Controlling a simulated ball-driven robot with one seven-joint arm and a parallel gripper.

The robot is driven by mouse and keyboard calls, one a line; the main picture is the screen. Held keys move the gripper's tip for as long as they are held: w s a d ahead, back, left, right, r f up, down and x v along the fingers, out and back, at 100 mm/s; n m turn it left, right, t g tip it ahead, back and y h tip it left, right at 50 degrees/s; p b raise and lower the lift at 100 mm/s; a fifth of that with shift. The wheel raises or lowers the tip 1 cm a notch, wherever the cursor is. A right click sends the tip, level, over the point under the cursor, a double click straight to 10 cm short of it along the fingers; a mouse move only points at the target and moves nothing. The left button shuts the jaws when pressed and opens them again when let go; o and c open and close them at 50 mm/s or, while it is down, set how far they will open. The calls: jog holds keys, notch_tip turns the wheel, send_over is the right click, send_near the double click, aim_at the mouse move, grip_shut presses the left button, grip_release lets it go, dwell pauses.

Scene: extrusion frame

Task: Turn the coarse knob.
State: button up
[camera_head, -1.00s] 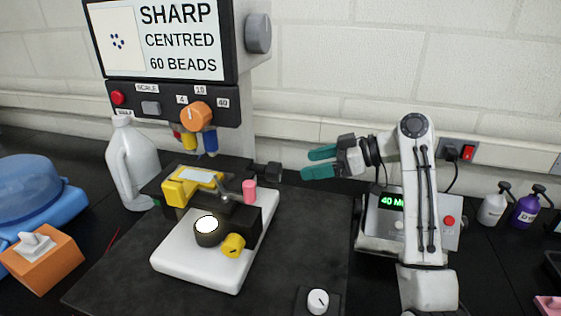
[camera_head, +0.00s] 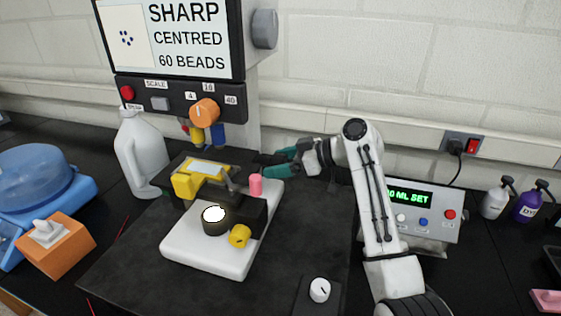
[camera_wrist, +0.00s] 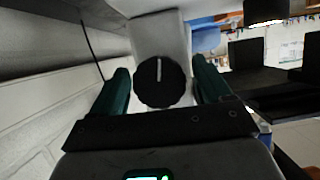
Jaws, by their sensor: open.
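A black round knob (camera_wrist: 160,82) with a white line pointing up sits between my two green fingers in the wrist view. I see no label on it, so its being the coarse knob is not confirmed by lettering. In the head view the dark knob (camera_head: 268,159) is partly covered by my gripper (camera_head: 283,162), at the right rear of the microscope-like device. My gripper also shows in the wrist view (camera_wrist: 163,84), open, with one finger on each side of the knob. A gap shows at the left finger; contact on the right is unclear.
The white-based device (camera_head: 205,256) has a pink cylinder (camera_head: 255,185) close to my fingers and a yellow knob (camera_head: 239,236). Above are an orange knob (camera_head: 204,111) and a screen reading SHARP, CENTRED, 60 BEADS. A white dial (camera_head: 319,290) stands in front.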

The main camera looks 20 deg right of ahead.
jog(key=shift+c, duration=0.3)
jog(key=c, duration=0.9)
jog(key=shift+f+b, duration=0.15)
jog(key=shift+b, duration=0.3)
jog(key=shift+f+n+t+h+b, duration=0.15)
jog(key=shift+n+t+h+b, duration=0.25)
jog(key=shift+b, duration=0.7)
jog(key=shift+r+n+b, duration=0.3)
jog(key=shift+n+b, duration=0.3)
jog(key=shift+b, duration=0.2)
jog(key=o, duration=1)
jog(key=shift+c, duration=0.2)
